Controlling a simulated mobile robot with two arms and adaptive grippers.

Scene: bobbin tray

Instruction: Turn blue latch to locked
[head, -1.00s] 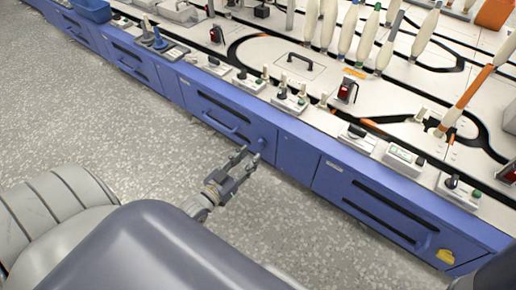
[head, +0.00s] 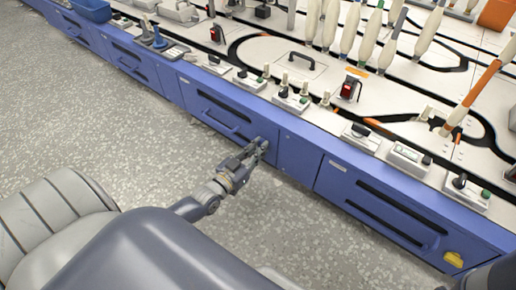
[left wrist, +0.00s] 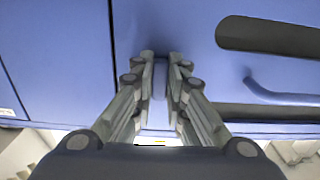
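The blue latch (left wrist: 160,80) is a narrow upright blue piece on the blue front panel, seen between the finger pads in the left wrist view. The latch stands upright in the wrist view. My right gripper is not in view.
A blue drawer (head: 208,112) with a dark slot and a handle (head: 222,124) is left of the latch. Above it, the white machine top holds switches, bobbins (head: 368,38) and a black handle (head: 301,60). The speckled floor (head: 110,150) in front is clear.

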